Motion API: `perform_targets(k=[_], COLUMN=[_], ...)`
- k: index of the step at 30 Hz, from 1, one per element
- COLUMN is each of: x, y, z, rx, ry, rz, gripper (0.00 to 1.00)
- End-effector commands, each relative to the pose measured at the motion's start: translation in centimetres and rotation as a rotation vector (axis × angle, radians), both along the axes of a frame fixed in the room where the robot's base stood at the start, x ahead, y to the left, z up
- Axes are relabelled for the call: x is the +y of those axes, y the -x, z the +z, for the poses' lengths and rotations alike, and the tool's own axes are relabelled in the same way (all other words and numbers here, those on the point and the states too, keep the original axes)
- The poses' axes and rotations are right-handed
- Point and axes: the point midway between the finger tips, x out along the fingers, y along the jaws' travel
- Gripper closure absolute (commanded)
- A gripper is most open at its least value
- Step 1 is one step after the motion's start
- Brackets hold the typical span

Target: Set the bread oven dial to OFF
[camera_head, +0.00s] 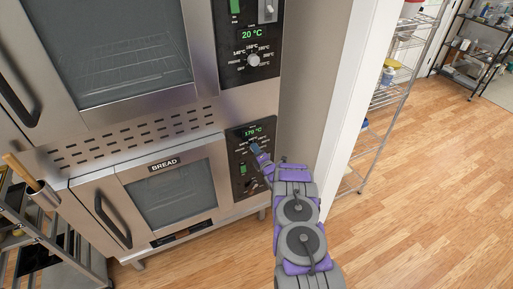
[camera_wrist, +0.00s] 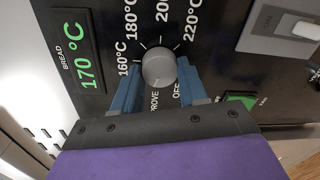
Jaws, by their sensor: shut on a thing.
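The bread oven is the lower oven, with a BREAD label (camera_head: 165,164) above its glass door and a black control panel (camera_head: 239,150). Its green display (camera_head: 252,133) reads 170 °C, and so does the display in the wrist view (camera_wrist: 84,70). The round grey dial (camera_wrist: 159,67) is ringed by labels for 160, 180, 200 and 220 °C, PROVE and OFF. My gripper (camera_wrist: 157,75) has its blue fingers on either side of the dial, shut on it. I cannot clearly tell where the dial's mark points. In the head view my gripper (camera_head: 258,152) hides the dial.
A second oven above has its own dial (camera_head: 253,60) and a display of 20 °C. A green switch (camera_wrist: 241,101) and a white switch (camera_wrist: 306,30) sit near the dial. A metal rack (camera_head: 385,95) stands to the right. A steel cart (camera_head: 45,240) stands left. The wooden floor at right is clear.

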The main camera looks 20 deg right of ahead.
Motion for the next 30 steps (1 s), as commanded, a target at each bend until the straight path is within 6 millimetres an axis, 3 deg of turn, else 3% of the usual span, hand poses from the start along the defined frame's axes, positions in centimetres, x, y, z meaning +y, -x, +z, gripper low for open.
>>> perform_targets(k=[30], x=[0.2], y=[0.1], z=[-1.4], rx=[-0.019], ry=[0.899], rz=[0.007], gripper=[0.89])
